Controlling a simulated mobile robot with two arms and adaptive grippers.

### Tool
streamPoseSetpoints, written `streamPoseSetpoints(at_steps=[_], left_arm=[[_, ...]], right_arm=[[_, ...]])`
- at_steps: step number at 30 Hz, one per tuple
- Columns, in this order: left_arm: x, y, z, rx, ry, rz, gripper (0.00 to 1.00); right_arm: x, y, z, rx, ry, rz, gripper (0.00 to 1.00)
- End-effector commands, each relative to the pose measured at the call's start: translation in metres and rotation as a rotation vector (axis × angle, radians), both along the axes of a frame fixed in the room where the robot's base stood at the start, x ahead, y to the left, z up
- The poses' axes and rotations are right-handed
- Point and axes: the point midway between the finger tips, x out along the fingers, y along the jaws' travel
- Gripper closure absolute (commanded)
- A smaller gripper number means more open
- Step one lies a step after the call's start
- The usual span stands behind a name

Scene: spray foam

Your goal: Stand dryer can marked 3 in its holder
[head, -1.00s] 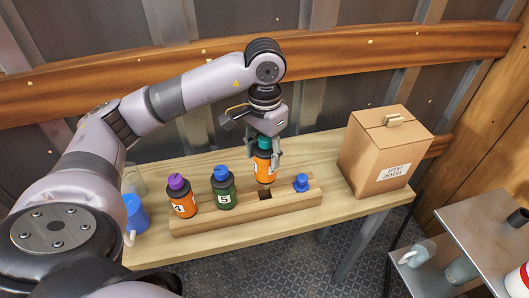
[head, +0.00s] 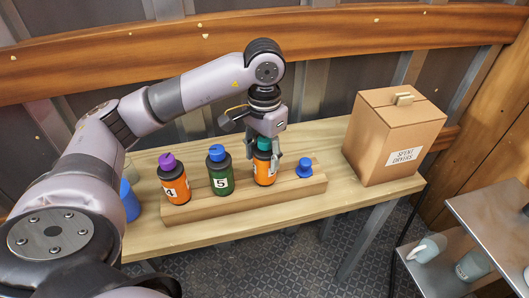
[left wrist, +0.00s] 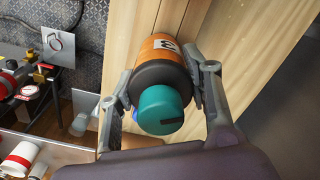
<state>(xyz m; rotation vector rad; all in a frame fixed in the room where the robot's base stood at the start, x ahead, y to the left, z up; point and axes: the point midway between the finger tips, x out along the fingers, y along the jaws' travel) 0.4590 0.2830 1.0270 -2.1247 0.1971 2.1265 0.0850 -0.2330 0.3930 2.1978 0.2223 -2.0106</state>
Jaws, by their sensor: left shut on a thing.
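The orange can marked 3 (head: 264,173), with a black shoulder and teal cap, stands upright at the wooden holder block (head: 240,204). Its lower end meets the block's top, and the hole under it is hidden. My left gripper (head: 264,157) is shut on this can from above, its fingers on both sides near the shoulder. In the left wrist view the can (left wrist: 160,57) sits between the two fingers (left wrist: 155,95), with part of its number showing. My right gripper is not in view.
An orange can marked 4 (head: 174,187) and a green can marked 5 (head: 219,178) stand in the block to the left. A low blue-capped thing (head: 304,168) is to the right. A brown spent-dryers box (head: 390,140) stands at the table's right. A blue cup (head: 130,203) is far left.

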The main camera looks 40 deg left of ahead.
Motion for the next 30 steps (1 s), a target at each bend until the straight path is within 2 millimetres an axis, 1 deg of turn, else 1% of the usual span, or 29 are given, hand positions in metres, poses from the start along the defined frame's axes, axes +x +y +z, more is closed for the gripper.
streamPoseSetpoints(at_steps=[1, 11, 17, 21, 23, 26, 30], left_arm=[[0.000, 0.000, 0.001, 0.000, -0.002, 0.000, 0.53], [0.000, 0.000, 0.000, 0.000, -0.001, 0.000, 0.31], [0.000, 0.000, 0.000, 0.000, 0.000, 0.000, 0.31], [0.000, 0.000, 0.002, 0.000, 0.000, 0.000, 0.31], [0.001, 0.000, 0.007, 0.000, -0.002, 0.000, 0.31], [0.001, -0.001, 0.022, -0.001, -0.005, 0.000, 0.31], [0.002, 0.000, 0.055, 0.001, -0.008, 0.000, 0.31]], right_arm=[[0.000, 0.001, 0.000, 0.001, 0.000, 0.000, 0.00], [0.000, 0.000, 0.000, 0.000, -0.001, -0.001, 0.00], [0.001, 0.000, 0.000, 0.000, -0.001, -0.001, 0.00], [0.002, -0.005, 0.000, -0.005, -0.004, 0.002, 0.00], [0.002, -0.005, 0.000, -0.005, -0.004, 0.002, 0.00], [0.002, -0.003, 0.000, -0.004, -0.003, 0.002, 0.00], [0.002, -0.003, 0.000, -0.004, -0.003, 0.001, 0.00]])
